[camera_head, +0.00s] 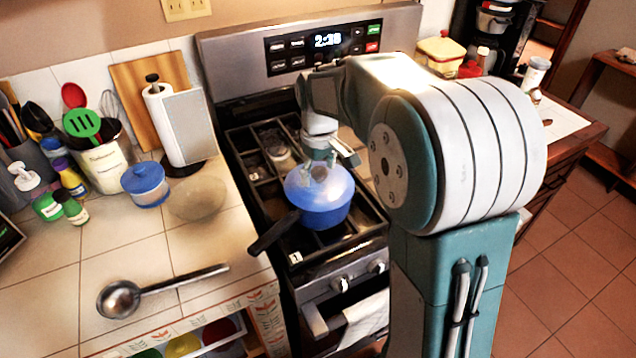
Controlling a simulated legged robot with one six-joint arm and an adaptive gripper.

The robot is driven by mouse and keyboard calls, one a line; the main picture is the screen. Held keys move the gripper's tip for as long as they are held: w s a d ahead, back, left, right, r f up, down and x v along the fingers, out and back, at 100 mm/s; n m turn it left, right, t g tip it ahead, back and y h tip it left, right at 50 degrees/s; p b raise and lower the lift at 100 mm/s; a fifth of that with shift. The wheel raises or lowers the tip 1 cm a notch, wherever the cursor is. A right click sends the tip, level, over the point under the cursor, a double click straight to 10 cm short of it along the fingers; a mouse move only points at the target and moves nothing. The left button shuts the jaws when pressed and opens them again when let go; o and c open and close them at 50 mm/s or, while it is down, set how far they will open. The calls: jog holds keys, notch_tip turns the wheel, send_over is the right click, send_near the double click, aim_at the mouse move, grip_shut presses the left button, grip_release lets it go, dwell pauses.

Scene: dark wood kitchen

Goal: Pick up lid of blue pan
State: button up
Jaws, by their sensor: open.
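The blue pan (322,217) sits on the stove's front burner, its black handle (273,233) pointing to the lower left. Its domed, see-through bluish lid (302,186) rests on top of the pan. My gripper (328,160) hangs right above the lid, pointing down at its top. The fingers are open, with nothing seen held between them. The lid's knob is largely hidden by the fingers, and I cannot tell whether they touch it.
The stove's control panel (325,45) rises behind. On the left counter stand a paper towel roll (167,118), a blue-lidded jar (146,184), a glass bowl (197,199) and a utensil crock (103,163). A metal ladle (119,299) lies in front, with bare tiles around it.

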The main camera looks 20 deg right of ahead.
jog(key=shift+d, duration=0.1)
grip_shut()
dwell(0.3)
jog(key=shift+r, duration=0.3)
notch_tip(320, 180, up, 2)
jog(key=shift+r, duration=0.1)
jog(key=s+d+r, duration=0.2)
jog(key=s+r, duration=0.8)
jog(key=s, duration=0.4)
jog(key=shift+d, duration=0.15)
